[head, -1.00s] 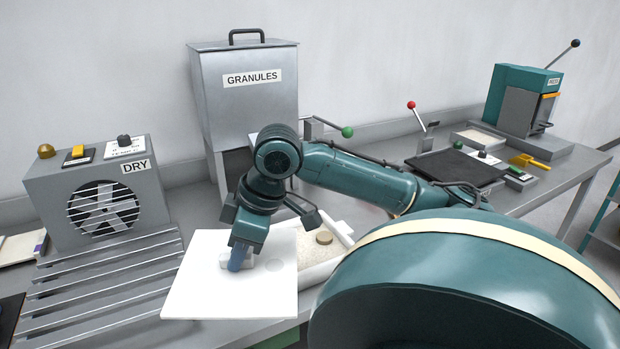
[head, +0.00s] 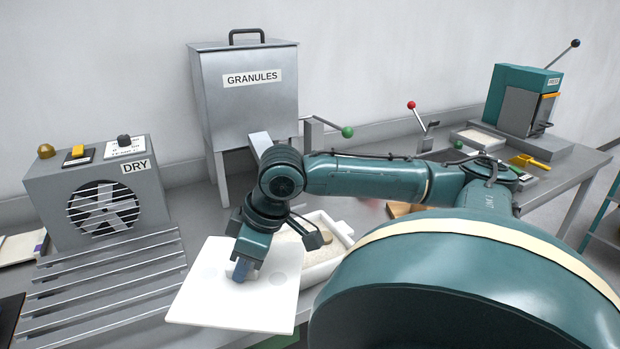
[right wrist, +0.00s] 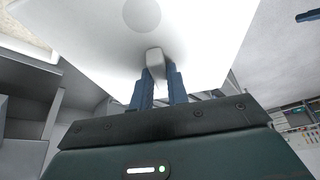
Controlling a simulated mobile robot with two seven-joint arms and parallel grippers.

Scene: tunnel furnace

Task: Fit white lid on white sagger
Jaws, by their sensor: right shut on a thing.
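The white lid (head: 205,298) is a flat square plate, held in the air and slightly tilted. My right gripper (head: 242,270) is shut on the small light knob in the lid's middle; the right wrist view shows its two blue fingers (right wrist: 160,85) around the knob (right wrist: 154,57). The white sagger (head: 341,232) is an open box with pale granules and a round tan piece inside. The lid is in front of and left of the sagger and hides part of it. A corner of the granules shows in the right wrist view (right wrist: 22,35). My left gripper is not seen in the head view.
The slatted rack (head: 110,285) and the DRY fan unit (head: 95,200) stand left of the lid. The GRANULES bin (head: 250,110) stands behind my right arm. The press (head: 520,100) and a yellow scoop (head: 530,161) are at the far right. My arm covers much of the bench.

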